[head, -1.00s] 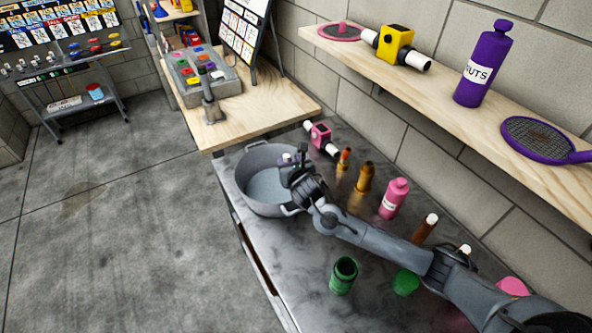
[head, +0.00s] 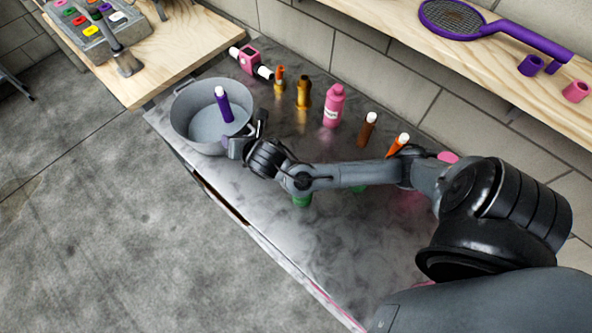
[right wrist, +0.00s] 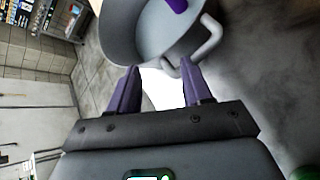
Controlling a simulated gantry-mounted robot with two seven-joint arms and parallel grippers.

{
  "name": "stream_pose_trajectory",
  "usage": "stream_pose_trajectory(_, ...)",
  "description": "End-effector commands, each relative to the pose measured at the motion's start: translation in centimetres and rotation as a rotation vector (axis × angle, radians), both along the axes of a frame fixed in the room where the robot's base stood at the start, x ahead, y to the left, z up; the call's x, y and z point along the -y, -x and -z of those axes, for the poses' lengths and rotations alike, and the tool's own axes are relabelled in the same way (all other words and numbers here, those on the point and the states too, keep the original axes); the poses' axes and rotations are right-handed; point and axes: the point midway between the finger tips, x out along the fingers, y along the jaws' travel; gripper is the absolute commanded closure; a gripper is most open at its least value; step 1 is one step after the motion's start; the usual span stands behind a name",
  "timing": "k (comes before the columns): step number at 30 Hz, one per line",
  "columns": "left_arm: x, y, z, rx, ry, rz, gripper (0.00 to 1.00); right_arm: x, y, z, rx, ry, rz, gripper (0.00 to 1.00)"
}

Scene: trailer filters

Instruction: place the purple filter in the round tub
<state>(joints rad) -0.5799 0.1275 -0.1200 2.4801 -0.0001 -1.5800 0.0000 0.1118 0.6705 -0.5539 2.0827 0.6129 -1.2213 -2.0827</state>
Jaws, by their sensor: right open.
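The purple filter (head: 224,107), a slim tube with a white top, stands nearly upright inside the round grey tub (head: 185,143). My right gripper (head: 246,138) is open and empty at the near right rim of the tub, apart from the filter. In the right wrist view its two fingers (right wrist: 160,88) are spread, with the tub (right wrist: 135,35) and its handle just beyond. Part of the purple filter (right wrist: 177,5) shows at the top edge there. My left gripper is not in view.
Green items are partly hidden by my right arm. A wooden shelf (head: 450,75) runs above.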

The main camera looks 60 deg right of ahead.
Motion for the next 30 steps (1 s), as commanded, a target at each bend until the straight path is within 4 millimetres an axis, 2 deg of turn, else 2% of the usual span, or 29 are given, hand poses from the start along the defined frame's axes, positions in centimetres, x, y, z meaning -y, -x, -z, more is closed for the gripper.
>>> stream_pose_trajectory(1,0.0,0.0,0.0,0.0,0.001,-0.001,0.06,-1.7,1.7,1.4,-0.019,-0.137,0.057,0.51)
stream_pose_trajectory(6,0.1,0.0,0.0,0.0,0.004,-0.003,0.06,-5.8,7.5,4.7,-0.081,-0.598,0.361,0.51)
stream_pose_trajectory(9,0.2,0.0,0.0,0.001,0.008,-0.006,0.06,-7.3,10.7,5.8,-0.112,-0.816,0.569,0.51)
stream_pose_trajectory(15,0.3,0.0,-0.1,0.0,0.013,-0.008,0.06,-8.7,16.7,7.2,-0.146,-1.131,1.005,0.51)
stream_pose_trajectory(21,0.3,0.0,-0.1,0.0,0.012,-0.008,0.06,-8.9,21.5,7.8,-0.128,-1.31,1.399,0.51)
stream_pose_trajectory(25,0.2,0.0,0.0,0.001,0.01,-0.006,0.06,-8.7,23.4,7.9,-0.102,-1.363,1.567,0.51)
stream_pose_trajectory(30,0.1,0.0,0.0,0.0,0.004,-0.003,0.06,-8.6,24.5,8.0,-0.081,-1.388,1.664,0.51)
